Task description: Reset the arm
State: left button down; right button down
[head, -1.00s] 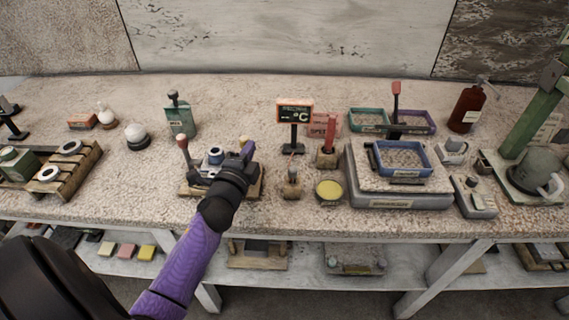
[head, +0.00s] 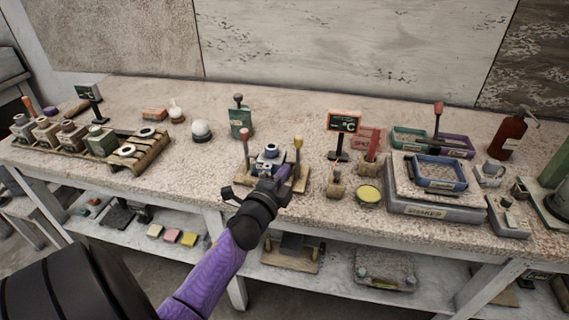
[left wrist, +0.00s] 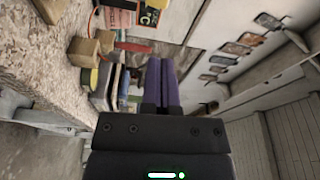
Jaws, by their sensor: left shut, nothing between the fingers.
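My left arm comes in from the lower left in the head view. Its purple-fingered gripper (head: 277,178) is over the front edge of the bench, in front of a small wooden stand (head: 299,186) that holds a grey-and-blue piece (head: 268,160). In the left wrist view the two purple fingers (left wrist: 161,82) lie together with nothing between them. Whether the gripper touches the stand cannot be told. My right gripper is in neither view.
The bench top (head: 215,175) is crowded. A wooden rack (head: 150,153) stands left, a white sphere (head: 201,129) behind, a scale with a blue tray (head: 440,185) right. A yellow-topped jar (head: 368,194) sits near the front edge. A lower shelf (head: 335,272) runs underneath.

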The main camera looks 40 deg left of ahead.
pick_arm(q)
jog(key=s+d+f+n+g+h, duration=0.1)
jog(key=s+d+f+n+g, duration=0.15)
jog(key=s+f, duration=0.45)
jog(key=s+d+f+n+g+h, duration=0.1)
jog(key=s+d+f+n+g, duration=0.2)
jog(key=f, duration=0.9)
jog(key=s+d+f+n+g+h, duration=0.15)
jog(key=s+d+f+g, duration=0.3)
jog(key=f, duration=0.45)
jog(key=s+d+f+n+g, duration=0.1)
jog(key=s+d+f+g, duration=0.1)
jog(key=s, duration=0.6)
jog(key=s+d+f+n+g+h, duration=0.1)
jog(key=s+d+f+g, duration=0.1)
jog(key=s, duration=0.6)
jog(key=s+d+f+n+g+h, duration=0.1)
jog(key=s+d+f+g, duration=0.2)
jog(key=s+f, duration=0.2)
jog(key=s, duration=0.3)
jog(key=shift+s+d+f+n, duration=0.25)
jog(key=shift+f+n, duration=0.05)
jog(key=shift+n, duration=0.1)
